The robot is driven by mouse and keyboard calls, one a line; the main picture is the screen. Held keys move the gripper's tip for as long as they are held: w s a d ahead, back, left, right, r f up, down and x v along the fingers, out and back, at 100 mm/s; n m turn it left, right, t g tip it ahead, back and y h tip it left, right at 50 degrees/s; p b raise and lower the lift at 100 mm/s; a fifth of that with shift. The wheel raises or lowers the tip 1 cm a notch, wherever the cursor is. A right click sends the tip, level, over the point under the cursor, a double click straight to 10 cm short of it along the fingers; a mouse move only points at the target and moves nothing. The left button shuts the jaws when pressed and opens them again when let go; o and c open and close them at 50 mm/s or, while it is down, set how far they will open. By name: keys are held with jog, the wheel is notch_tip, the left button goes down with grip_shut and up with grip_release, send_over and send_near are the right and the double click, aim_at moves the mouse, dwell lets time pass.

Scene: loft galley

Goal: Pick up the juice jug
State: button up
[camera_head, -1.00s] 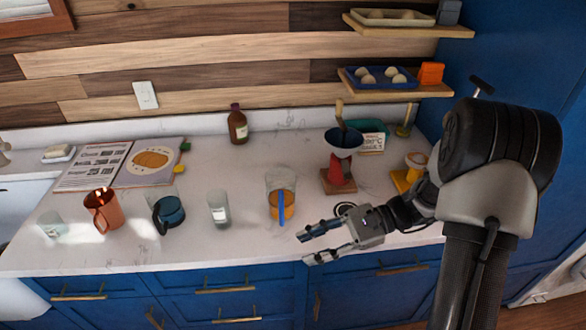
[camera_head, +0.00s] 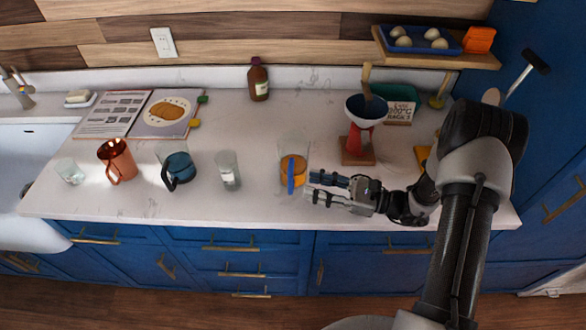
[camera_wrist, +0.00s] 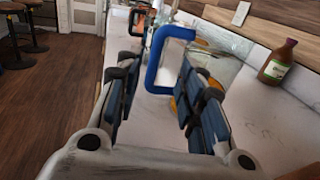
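The juice jug (camera_head: 299,168) is clear, with orange juice in its lower part and a blue handle. It stands upright on the white counter, its handle facing the front. My gripper (camera_head: 310,186) is open, low over the counter, just right of and slightly in front of the jug. In the wrist view the blue handle (camera_wrist: 153,62) shows between my two spread fingers, toward their far ends. I cannot tell whether a finger touches it. The right finger hides part of the jug's body.
A brown bottle (camera_head: 259,82) stands at the back. The counter's front edge is close.

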aim_at(290, 192)
jog(key=x, duration=0.5)
jog(key=b+x, duration=0.1)
jog(key=x, duration=0.1)
jog(key=shift+s+a, duration=0.2)
jog(key=shift+a, duration=0.1)
grip_shut()
dwell(0.7)
